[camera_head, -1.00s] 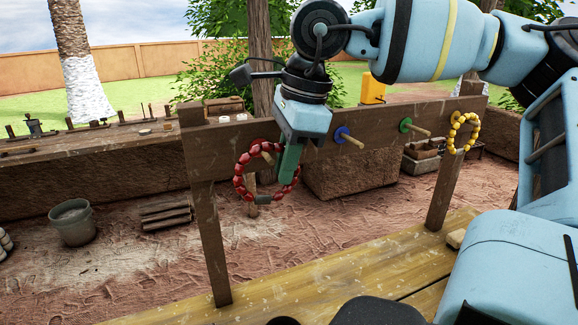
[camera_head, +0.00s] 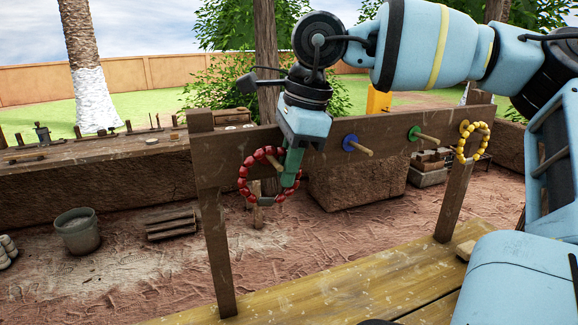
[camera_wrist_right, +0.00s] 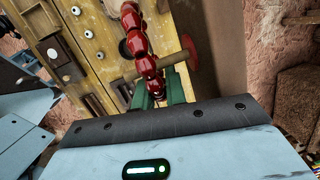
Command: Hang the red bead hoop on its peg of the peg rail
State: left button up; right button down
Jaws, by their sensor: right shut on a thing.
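The red bead hoop (camera_head: 243,184) hangs upright at the left end of the wooden peg rail (camera_head: 311,143). My right gripper (camera_head: 290,177) is shut on its lower right part; its green fingers also show in the wrist view (camera_wrist_right: 158,92). The peg with the red disc (camera_wrist_right: 190,54) is close to the hoop. In the wrist view the bead strand (camera_wrist_right: 135,42) crosses in front of this peg, whose shaft shows on both sides. In the head view the peg's tip (camera_head: 281,167) appears inside the ring. I cannot tell for sure whether it passes through.
A blue-disc peg (camera_head: 350,143) and a green-disc peg (camera_head: 414,133) on the rail are empty. A yellow bead hoop (camera_head: 461,147) hangs at the right end. A wooden bench top (camera_head: 330,290) lies in front, and a grey bucket (camera_head: 79,232) stands on the ground at left.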

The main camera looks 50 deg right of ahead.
jog(key=shift+f, duration=0.5)
jog(key=c, duration=1.4)
grip_release()
jog(key=shift+o, duration=0.2)
jog(key=a+v, duration=0.1)
jog(key=v, duration=0.7)
jog(key=shift+d+r, duration=0.35)
jog(key=shift+d, duration=0.2)
